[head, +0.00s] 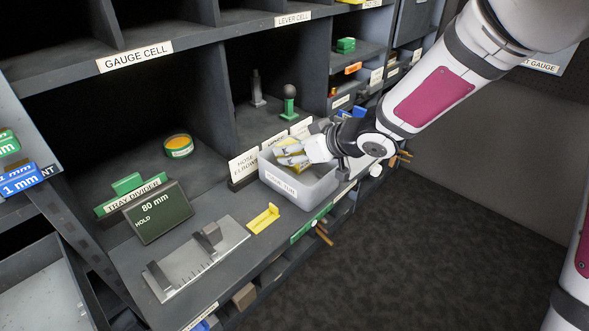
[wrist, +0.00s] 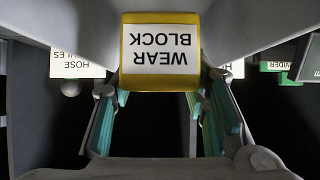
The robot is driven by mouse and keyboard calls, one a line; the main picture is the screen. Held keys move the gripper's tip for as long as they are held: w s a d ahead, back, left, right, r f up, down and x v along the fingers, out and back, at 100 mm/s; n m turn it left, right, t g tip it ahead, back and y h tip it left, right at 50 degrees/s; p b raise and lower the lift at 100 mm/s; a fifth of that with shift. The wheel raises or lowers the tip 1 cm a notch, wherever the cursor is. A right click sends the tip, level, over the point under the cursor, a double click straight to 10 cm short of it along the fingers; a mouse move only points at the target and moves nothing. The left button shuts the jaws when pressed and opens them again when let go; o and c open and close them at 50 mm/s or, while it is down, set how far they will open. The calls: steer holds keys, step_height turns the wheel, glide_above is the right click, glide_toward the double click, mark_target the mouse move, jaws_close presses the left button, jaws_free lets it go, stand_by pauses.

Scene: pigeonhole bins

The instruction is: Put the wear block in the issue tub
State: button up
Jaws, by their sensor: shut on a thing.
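The wear block (wrist: 160,52) is yellow with a white label, which reads upside down in the wrist view. My gripper (wrist: 163,90) is shut on it, with a finger along each side. In the head view my gripper (head: 300,153) is at the grey issue tub (head: 287,186), reaching over its rim from the right. Yellow of the block shows between the fingers, within the tub's opening. The tub stands on the shelf's front ledge. I cannot tell whether the block touches the tub's floor, as the fingers and tub walls hide its underside.
A yellow bracket-like piece (head: 264,219) lies left of the tub. A grey metal fixture (head: 197,258) and an "80 mm HOLD" display (head: 159,212) are farther left. Hose elbow label cards (head: 244,164) stand just behind the tub. A round orange-and-green tin (head: 178,146) sits in the bay.

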mark_target(294, 165)
steer(key=shift+f+b, duration=0.95)
steer(key=shift+f, duration=1.3)
steer(key=shift+f, duration=0.1)
steer(key=shift+f, duration=0.15)
steer(key=o, duration=1)
steer(key=shift+o, duration=0.2)
steer(key=shift+r, duration=0.2)
steer(key=shift+s+d+r, duration=0.1)
steer(key=shift+d+r, duration=0.05)
steer(key=shift+r, duration=0.1)
steer(key=p+v, duration=0.4)
steer(key=v, duration=0.7)
steer(key=shift+s+d+r, duration=0.1)
steer(key=shift+s+d, duration=0.05)
